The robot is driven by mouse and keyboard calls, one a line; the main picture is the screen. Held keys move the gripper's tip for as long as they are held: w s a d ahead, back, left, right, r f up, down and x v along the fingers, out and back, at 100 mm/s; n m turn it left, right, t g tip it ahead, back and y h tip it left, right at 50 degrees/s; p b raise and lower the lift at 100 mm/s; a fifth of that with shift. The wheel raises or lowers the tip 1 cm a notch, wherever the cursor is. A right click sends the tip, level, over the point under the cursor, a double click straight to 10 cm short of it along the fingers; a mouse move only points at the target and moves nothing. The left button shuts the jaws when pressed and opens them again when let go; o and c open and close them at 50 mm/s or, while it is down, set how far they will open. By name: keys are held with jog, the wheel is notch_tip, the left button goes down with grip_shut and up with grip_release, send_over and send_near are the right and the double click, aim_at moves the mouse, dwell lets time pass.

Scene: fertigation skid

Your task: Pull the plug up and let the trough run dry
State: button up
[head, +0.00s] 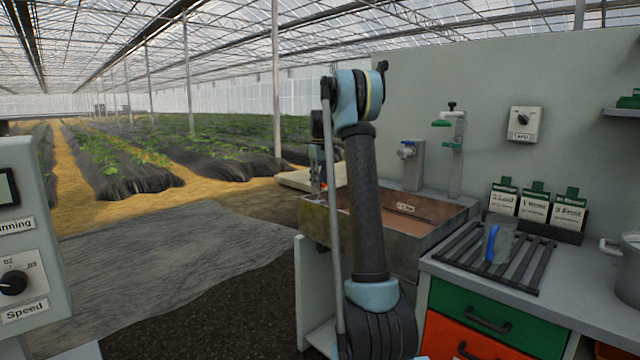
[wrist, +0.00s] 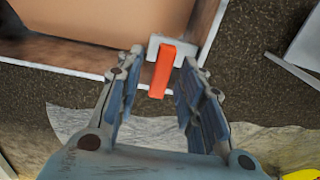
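The metal trough (head: 440,232) stands left of the bench and holds brownish water (head: 400,222). In the wrist view its wall (wrist: 80,62) runs across the top, with a plain brown surface inside. An orange-red bar (wrist: 161,72) on a pale bracket (wrist: 155,44) sits at the trough's corner; I cannot tell whether it belongs to the plug. My gripper (wrist: 163,62) is open, its two fingers on either side of the bar, with gaps visible. In the head view my arm covers part of the trough, and my gripper shows only partly beyond it. No separate plug is visible.
A tap (head: 407,151) and a green-topped fixture (head: 453,150) stand behind the trough. To the right, a jug with a blue handle (head: 493,243) rests on a slatted rack (head: 520,270), near seed packets (head: 535,205) and a pot (head: 625,262). A control panel (head: 30,250) stands left.

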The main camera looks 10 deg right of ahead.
grip_shut()
jog(key=shift+w+r, duration=0.1)
jog(key=shift+r, duration=2.25)
grip_release()
notch_tip(320, 180, up, 12)
